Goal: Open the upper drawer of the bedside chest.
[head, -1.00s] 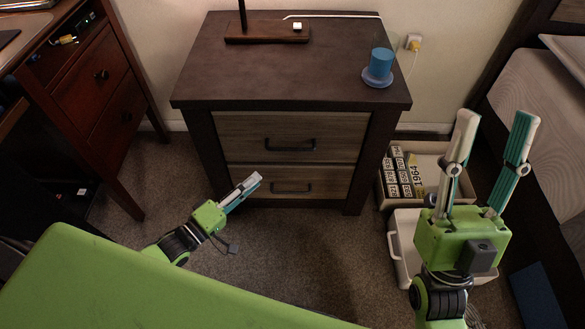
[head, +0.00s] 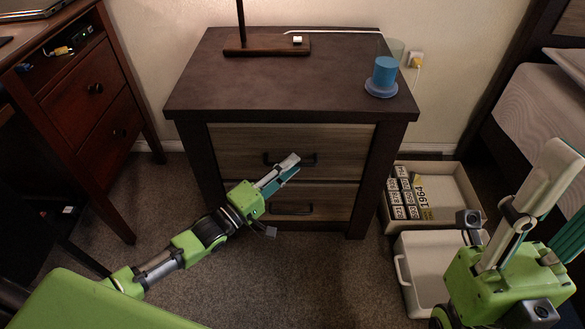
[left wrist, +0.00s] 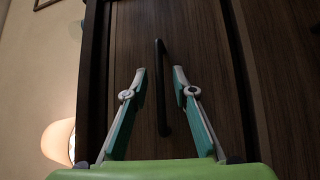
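The bedside chest (head: 283,85) has a dark frame and two wood-grain drawers. The upper drawer (head: 235,145) is closed, with a dark bar handle (head: 268,158). My left gripper (head: 292,166) is in front of that handle and hides its middle. In the left wrist view, the gripper (left wrist: 159,72) is open, with a finger on each side of the handle (left wrist: 161,85). I see no finger touching the handle. The lower drawer (head: 240,200) is closed too. My right gripper (head: 565,185) is open and empty at the right edge, partly out of frame.
On the chest top stand a lamp base (head: 262,48) and a blue cup on a saucer (head: 382,75). A box of number plates (head: 452,185) and a white bin (head: 425,268) stand on the floor to the right. A wooden desk (head: 85,100) is at left. Carpet before the chest is clear.

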